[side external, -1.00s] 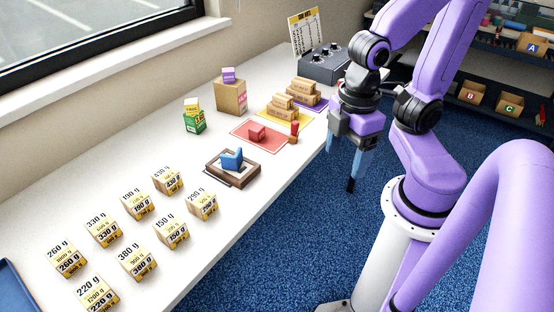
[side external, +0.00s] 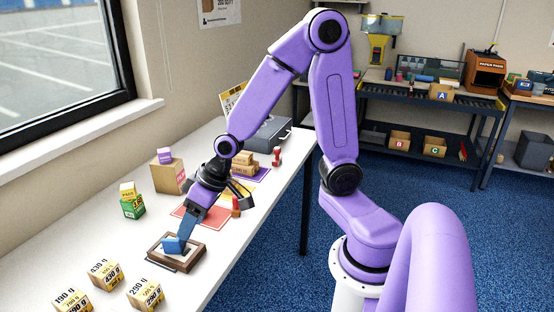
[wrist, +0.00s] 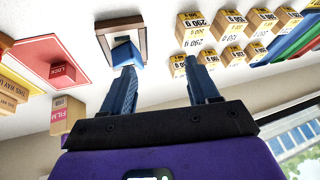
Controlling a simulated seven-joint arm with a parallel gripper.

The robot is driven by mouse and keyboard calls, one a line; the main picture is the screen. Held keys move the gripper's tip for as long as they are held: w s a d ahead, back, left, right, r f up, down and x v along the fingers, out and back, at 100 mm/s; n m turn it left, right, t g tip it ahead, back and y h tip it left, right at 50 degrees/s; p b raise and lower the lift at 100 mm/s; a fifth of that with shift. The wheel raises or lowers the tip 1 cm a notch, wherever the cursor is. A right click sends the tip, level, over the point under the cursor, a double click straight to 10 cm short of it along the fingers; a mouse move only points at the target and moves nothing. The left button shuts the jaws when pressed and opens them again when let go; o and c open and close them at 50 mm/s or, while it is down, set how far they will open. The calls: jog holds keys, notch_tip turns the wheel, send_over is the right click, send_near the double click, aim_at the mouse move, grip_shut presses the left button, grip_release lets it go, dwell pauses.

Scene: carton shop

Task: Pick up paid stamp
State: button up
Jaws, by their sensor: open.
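No lettering saying "paid" can be read on any object. My gripper (side external: 188,234) reaches down over the table, near a blue wedge-shaped block (side external: 171,245) on a wooden frame. In the wrist view, my gripper (wrist: 160,68) has its two blue fingers apart with nothing between them. The blue block (wrist: 125,54) is just beyond the left fingertip; I cannot tell whether they touch.
The wooden frame (side external: 188,262) sits near the table's front edge. Several weight-marked boxes (side external: 104,273) stand on the near side. A red mat (side external: 180,213) with a red block lies behind. A brown carton (side external: 166,177) and a green box (side external: 132,208) stand to the left.

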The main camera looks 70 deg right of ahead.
jog(key=w+d+f+m+t+h, duration=0.3)
jog(key=w+d+m, duration=0.3)
jog(key=w+d, duration=0.4)
jog(key=m+g+h, duration=0.5)
jog(key=m+h, duration=0.7)
jog(key=h, duration=0.2)
send_near(276, 150)
jog(key=x, duration=0.5)
jog(key=shift+s+d+r, duration=0.1)
jog(key=shift+d+r, duration=0.2)
jog(key=shift+r, duration=0.05)
jog(key=shift+f+x, duration=0.2)
jog(key=shift+x, duration=1.35)
jog(key=shift+f+x, duration=0.25)
jog(key=shift+x, duration=1.3)
jog(key=shift+a, duration=0.15)
jog(key=shift+c, duration=0.2)
jog(key=c, duration=1)
